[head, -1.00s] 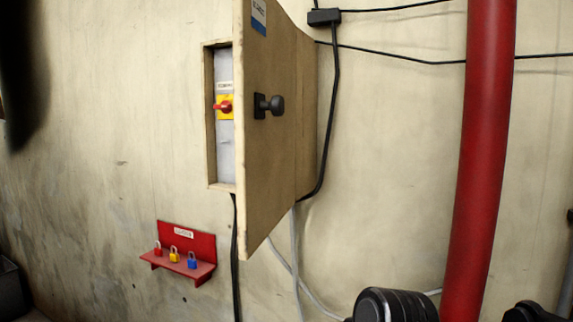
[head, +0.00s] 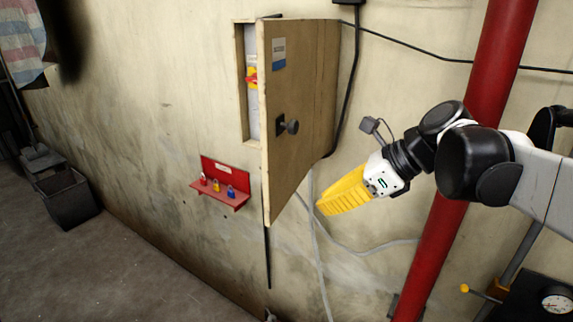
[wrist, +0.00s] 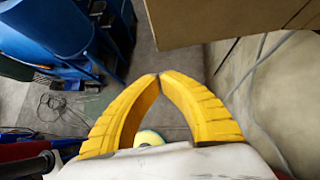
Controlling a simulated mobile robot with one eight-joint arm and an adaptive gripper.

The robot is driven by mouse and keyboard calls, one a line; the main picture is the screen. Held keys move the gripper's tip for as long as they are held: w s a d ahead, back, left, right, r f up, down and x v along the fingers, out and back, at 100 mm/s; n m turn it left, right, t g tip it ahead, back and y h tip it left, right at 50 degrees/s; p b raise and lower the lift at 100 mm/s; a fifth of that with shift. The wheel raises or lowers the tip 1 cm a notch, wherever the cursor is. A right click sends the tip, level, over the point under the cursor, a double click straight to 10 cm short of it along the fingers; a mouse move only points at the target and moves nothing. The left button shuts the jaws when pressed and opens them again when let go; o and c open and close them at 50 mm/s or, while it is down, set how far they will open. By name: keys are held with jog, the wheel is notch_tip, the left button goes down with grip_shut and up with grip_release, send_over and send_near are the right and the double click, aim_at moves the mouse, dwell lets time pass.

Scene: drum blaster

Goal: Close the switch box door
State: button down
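The switch box (head: 241,95) is on the wall, with a red and yellow switch (head: 251,78) inside. Its wooden door (head: 310,95) stands open, swung out from the right side, with a black knob (head: 291,126) facing left. My gripper (head: 322,207) has yellow fingers. It is to the right of the door's lower part, apart from it in the picture; the exact gap is unclear. In the wrist view my gripper's (wrist: 158,76) fingertips meet with nothing between them. A brown board, likely the door (wrist: 215,18), shows at the upper right there.
A red shelf (head: 220,197) with small padlocks is on the wall below the box. A red pipe (head: 470,130) runs behind my arm at the right. Cables hang on the wall. The floor (head: 110,255) at left is mostly clear, apart from a dark bin (head: 70,198).

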aim_at(271, 219)
jog(key=x, duration=0.3)
jog(key=a+r+p+x, duration=0.1)
jog(key=x, duration=0.3)
jog(key=w+p+x, duration=0.1)
jog(key=x, duration=0.2)
jog(key=shift+a+r, duration=0.2)
jog(key=shift+a, duration=0.1)
jog(key=shift+w+a+f+p, duration=0.1)
jog(key=shift+w+a+p, duration=0.2)
jog(key=shift+a, duration=0.2)
